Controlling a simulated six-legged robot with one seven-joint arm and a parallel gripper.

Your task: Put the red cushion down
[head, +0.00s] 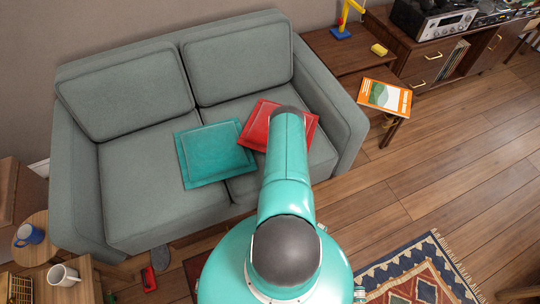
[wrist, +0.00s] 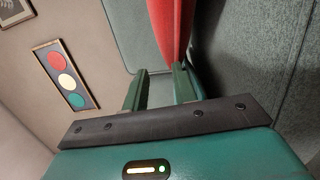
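The red cushion (head: 257,124) is on the right seat of the grey-green sofa (head: 145,185), near the right armrest. Its left corner meets or slightly overlaps a teal cushion (head: 213,153); I cannot tell which. My arm covers part of the red cushion in the head view, and my gripper is hidden there. In the wrist view my gripper (wrist: 160,84) has its two green fingers apart, with a clear gap between them. The red cushion (wrist: 172,28) shows just beyond the fingertips, close to the right finger. Whether it touches that finger is unclear.
A side table with an orange book (head: 385,97) stands right of the sofa. A wooden cabinet (head: 440,60) with audio gear is at the back right. Mugs (head: 63,275) stand on small tables at the lower left. A patterned rug (head: 420,275) lies on the floor.

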